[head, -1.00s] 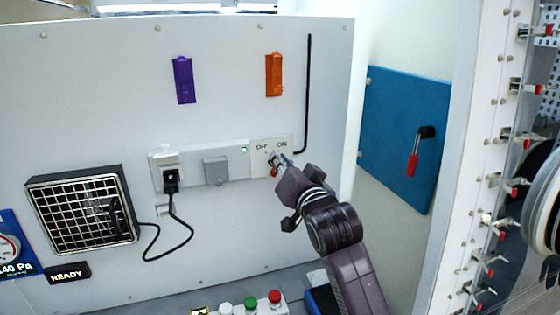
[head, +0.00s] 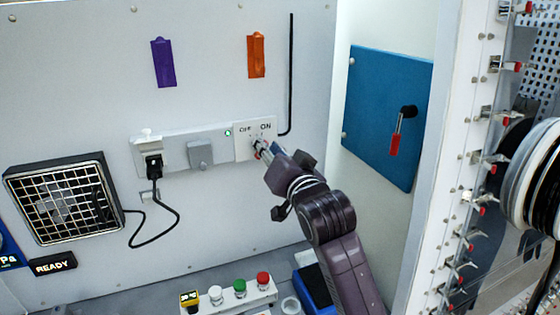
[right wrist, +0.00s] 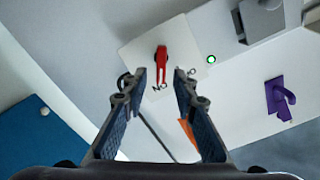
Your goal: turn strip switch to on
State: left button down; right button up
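The strip switch is a red lever (right wrist: 161,62) on a white plate (head: 255,138) at the right end of the power strip. The plate carries an OFF label on the left and an ON label on the right in the head view. In the right wrist view, where the labels appear upside down, the lever's lower end lies close to the ON label. My right gripper (right wrist: 160,88) is open, its fingers apart with the lever just ahead of the gap. In the head view the right gripper (head: 262,150) partly covers the lever. My left gripper is not in view.
The power strip (head: 215,143) has a plugged black plug (head: 154,165), a grey cover and a lit green lamp (head: 228,133). Orange (head: 256,55) and purple (head: 163,62) pieces are above. A blue panel (head: 375,120) with a red-handled lever is at right. Buttons stand below.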

jog(key=v, duration=0.9)
jog(key=shift+s, duration=0.35)
jog(key=shift+d, duration=0.1)
